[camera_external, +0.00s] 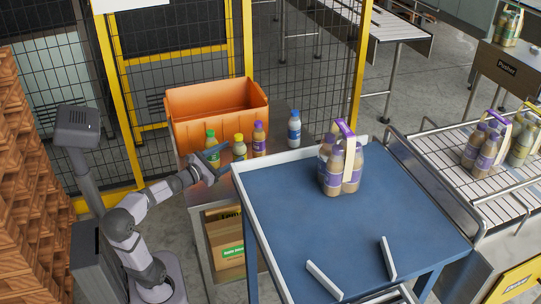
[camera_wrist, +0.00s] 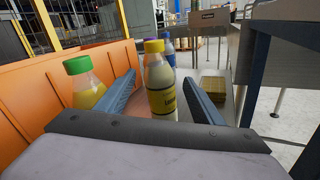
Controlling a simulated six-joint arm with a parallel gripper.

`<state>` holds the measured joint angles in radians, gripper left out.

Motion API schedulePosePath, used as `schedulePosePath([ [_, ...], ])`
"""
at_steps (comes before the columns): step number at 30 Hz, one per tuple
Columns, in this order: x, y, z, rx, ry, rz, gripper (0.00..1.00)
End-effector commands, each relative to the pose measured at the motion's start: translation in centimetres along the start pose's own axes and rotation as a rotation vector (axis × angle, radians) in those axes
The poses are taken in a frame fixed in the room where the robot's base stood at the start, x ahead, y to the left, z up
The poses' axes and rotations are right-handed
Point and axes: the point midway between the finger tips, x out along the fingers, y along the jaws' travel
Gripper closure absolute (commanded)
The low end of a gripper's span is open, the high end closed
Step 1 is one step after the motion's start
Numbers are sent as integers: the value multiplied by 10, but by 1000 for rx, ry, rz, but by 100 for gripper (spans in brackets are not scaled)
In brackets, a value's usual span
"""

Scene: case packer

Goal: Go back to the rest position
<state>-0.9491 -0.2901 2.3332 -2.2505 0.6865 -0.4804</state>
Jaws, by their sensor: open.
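My gripper (camera_external: 220,158) is open and reaches over the grey stand in front of the orange crate. In the wrist view its two blue fingers (camera_wrist: 161,82) are spread apart. A yellow-capped bottle (camera_wrist: 160,88) shows in the gap between them; whether it is between the fingers or beyond them I cannot tell. It also shows in the external view (camera_external: 239,150). A green-capped bottle (camera_external: 211,150) stands left of the fingers; it also shows in the wrist view (camera_wrist: 86,90). No bottle is visibly gripped.
An orange crate (camera_external: 217,103) stands behind the bottles. A purple-capped bottle (camera_external: 259,140) and a blue-capped one (camera_external: 294,128) stand further right. The blue table (camera_external: 300,220) holds a bottle pack (camera_external: 334,180) and two white guides. A wire fence stands behind.

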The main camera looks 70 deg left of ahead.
Motion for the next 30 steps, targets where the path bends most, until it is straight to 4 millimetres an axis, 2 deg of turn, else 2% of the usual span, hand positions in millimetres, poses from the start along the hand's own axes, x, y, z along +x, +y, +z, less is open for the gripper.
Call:
schedulePosePath([
  [1,-5,6,15,81,1,-20,39],
  [5,-19,1,31,337,0,-126,39],
  [14,-30,-51,56,836,20,-508,39],
  [19,-50,-68,64,1151,8,-774,39],
  [24,-78,-65,68,1460,-26,-1059,39],
  [30,-111,-40,72,1767,-85,-1378,39],
])
